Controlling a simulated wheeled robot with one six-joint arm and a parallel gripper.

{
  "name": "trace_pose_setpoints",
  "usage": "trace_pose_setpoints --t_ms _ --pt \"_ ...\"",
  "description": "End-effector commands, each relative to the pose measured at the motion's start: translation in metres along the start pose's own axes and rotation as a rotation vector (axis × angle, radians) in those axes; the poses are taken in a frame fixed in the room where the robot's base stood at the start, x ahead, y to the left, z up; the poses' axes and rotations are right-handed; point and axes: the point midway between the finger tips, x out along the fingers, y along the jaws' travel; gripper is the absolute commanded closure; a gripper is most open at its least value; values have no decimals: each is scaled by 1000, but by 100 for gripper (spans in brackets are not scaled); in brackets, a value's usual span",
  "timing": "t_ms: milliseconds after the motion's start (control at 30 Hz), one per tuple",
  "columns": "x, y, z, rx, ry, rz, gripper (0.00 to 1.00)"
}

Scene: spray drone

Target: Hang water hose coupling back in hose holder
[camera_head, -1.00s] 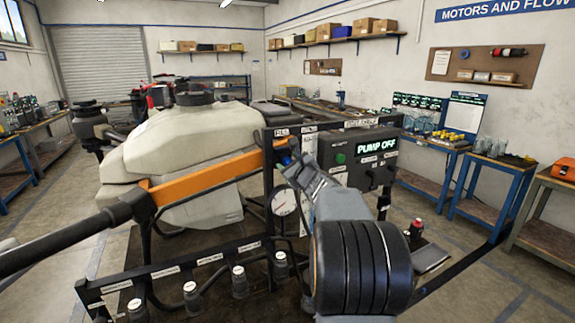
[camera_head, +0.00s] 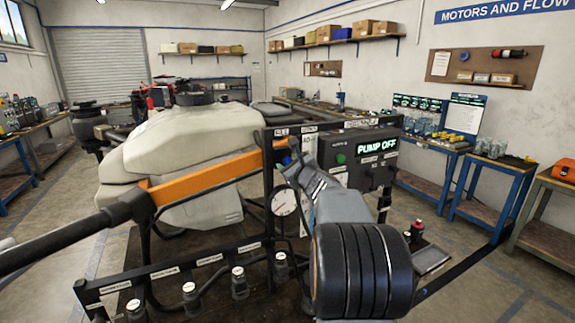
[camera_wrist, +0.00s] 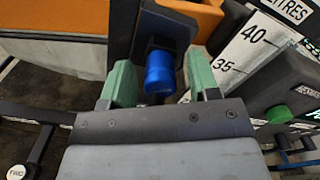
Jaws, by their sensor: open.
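The blue hose coupling (camera_wrist: 160,73) shows in the wrist view on a dark stem, in front of a dark holder plate (camera_wrist: 170,27). My gripper (camera_wrist: 160,84) is open, with one green finger pad on each side of the coupling. The right pad is close to the coupling; I cannot tell whether it touches. How the coupling sits in the holder is partly hidden. In the head view my gripper (camera_head: 296,172) reaches up to the frame beside the orange bar, and it largely hides the coupling there.
The orange bar (camera_head: 205,177) runs left of my gripper. The PUMP OFF panel (camera_head: 360,158) is close on its right, and a round gauge (camera_head: 284,202) is just below left. A scale marked in litres (camera_wrist: 258,45) stands right of the holder. A white tank (camera_head: 185,145) is behind.

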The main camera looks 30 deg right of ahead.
Motion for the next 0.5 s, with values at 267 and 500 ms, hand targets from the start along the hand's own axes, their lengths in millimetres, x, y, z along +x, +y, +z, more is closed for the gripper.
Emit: trace_pose_setpoints --t_ms 267,500 --pt "0 0 0 0 0 0 50" --pt "0 0 0 0 0 0 73"
